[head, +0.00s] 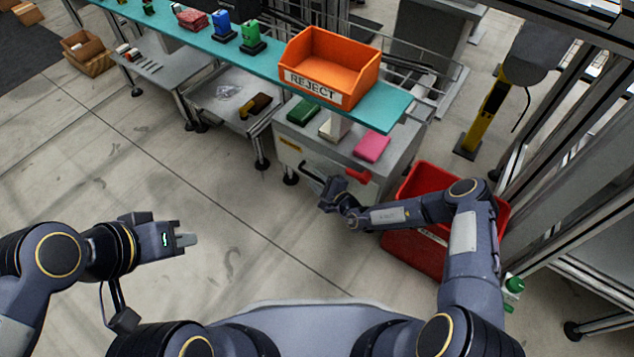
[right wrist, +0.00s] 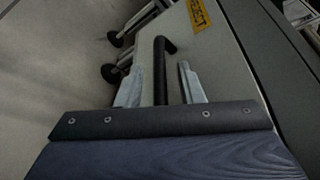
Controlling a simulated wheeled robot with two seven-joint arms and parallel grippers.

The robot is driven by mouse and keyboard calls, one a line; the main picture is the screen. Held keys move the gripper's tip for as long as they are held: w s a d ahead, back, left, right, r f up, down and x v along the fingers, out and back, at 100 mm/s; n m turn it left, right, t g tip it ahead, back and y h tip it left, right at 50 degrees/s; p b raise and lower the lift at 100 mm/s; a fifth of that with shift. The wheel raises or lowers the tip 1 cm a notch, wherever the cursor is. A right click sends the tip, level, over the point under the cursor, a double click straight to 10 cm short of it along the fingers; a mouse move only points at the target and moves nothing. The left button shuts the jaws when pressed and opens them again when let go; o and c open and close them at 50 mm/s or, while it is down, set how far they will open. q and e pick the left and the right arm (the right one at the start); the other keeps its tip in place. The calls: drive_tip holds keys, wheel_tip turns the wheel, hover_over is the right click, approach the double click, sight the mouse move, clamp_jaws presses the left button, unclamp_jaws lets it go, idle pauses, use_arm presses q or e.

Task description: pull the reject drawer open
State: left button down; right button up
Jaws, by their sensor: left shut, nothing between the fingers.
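The reject drawer (head: 292,161) is the grey front of the low cabinet under the teal shelf; its front looks flush with the cabinet. It carries a yellow label (head: 290,143), also in the right wrist view (right wrist: 198,14). A black bar handle (right wrist: 160,72) sticks out from it. My right gripper (head: 328,186) is at the handle; in the right wrist view its two fingers (right wrist: 160,88) stand open on either side of the bar, with gaps visible on both sides. My left gripper (head: 188,240) is shut and empty above the floor at left.
An orange REJECT bin (head: 330,62) stands on the teal shelf (head: 393,107). Green, white and pink (head: 372,146) items lie on the cabinet top. A red crate (head: 412,250) stands on the floor right of the drawer, under my right arm. The floor in front is clear.

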drive_tip(key=shift+w, duration=0.1)
clamp_jaws()
idle(0.4)
